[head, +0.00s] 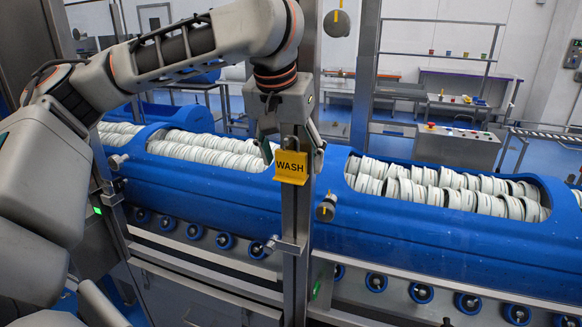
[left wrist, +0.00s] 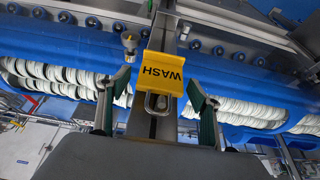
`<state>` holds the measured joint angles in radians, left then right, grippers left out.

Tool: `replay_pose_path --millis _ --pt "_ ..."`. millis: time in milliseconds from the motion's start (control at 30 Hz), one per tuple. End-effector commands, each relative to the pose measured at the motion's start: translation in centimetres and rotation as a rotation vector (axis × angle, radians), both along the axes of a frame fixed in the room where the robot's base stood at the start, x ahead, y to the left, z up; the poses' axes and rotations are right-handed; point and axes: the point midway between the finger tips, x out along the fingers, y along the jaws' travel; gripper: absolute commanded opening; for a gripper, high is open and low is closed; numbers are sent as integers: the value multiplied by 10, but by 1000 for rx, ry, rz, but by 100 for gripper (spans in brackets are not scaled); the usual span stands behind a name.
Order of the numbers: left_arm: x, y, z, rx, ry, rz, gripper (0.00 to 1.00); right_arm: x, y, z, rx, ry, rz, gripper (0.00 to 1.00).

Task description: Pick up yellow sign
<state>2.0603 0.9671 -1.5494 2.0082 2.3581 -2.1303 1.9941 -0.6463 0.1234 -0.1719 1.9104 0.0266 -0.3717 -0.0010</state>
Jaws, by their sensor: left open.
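The yellow sign (head: 291,168) marked "WASH" hangs by a metal loop on the front of an upright steel post. In the left wrist view the sign (left wrist: 162,74) shows upside down, with its loop towards my gripper. My left gripper (head: 292,147) points down at the top of the sign. In the left wrist view its two green-padded fingers (left wrist: 158,84) are spread wide, one on each side of the sign and its loop, with a gap on both sides. It holds nothing. My right gripper is not in view.
The steel post (head: 297,245) stands in front of blue tub carriers (head: 400,232) filled with rows of white discs. A knob (head: 326,208) sits beside the post, right of the sign. A roller rail (head: 375,281) runs below. A control box (head: 457,146) stands behind.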

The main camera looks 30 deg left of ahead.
Motion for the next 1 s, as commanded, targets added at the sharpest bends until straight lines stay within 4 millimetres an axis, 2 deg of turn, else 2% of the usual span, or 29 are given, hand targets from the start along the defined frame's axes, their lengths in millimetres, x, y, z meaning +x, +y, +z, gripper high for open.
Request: replay_pose_path --millis 67,200,233,633,833,1000 --pt "0 0 0 0 0 0 64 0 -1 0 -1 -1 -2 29" --pt "0 0 0 0 0 0 28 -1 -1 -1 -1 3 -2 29" --pt "0 0 0 0 0 0 23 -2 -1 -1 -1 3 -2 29" --pt "0 0 3 0 0 0 23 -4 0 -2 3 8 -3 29" --pt "0 0 18 1 -3 0 23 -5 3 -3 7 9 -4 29" --pt "-29 -7 16 2 -3 -4 23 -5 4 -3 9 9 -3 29"
